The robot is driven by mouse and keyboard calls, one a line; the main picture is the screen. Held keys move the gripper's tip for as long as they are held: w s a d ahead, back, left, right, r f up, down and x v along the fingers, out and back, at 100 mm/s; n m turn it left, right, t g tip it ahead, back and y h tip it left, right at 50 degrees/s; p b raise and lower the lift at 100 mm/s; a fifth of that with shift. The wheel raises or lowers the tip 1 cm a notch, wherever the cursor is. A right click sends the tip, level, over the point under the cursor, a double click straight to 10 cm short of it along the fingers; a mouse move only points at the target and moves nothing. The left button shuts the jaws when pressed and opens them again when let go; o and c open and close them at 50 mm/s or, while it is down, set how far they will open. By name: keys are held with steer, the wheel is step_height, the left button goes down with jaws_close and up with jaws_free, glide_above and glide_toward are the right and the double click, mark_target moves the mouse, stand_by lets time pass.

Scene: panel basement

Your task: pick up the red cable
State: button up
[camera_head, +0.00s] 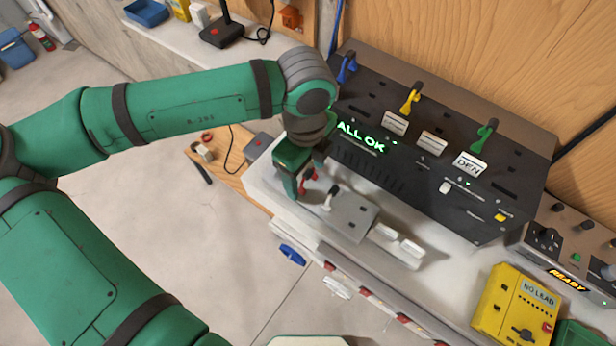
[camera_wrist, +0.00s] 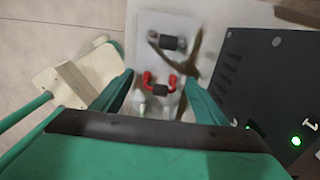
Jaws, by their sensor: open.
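The red cable (camera_wrist: 147,78) shows in the wrist view as a short piece with red ends and a dark middle. It is on a pale metal plate on the bench. My gripper (camera_wrist: 160,92) is open above it, with one green finger on each side in the picture. I cannot tell whether the fingers touch it. In the head view my gripper (camera_head: 301,186) is over the left end of the bench, and a bit of red (camera_head: 309,176) shows beside its fingers; most of the cable is hidden there.
A black panel (camera_head: 400,150) reading "ALL OK" stands behind, with blue, yellow and green levers on top. A grey plate with an upright lever (camera_head: 328,199) is just right of my gripper. A yellow "NO LEAD" box (camera_head: 515,305) is at the lower right.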

steer(key=shift+f, duration=0.1)
steer(key=shift+c, duration=0.7)
steer(key=c, duration=1)
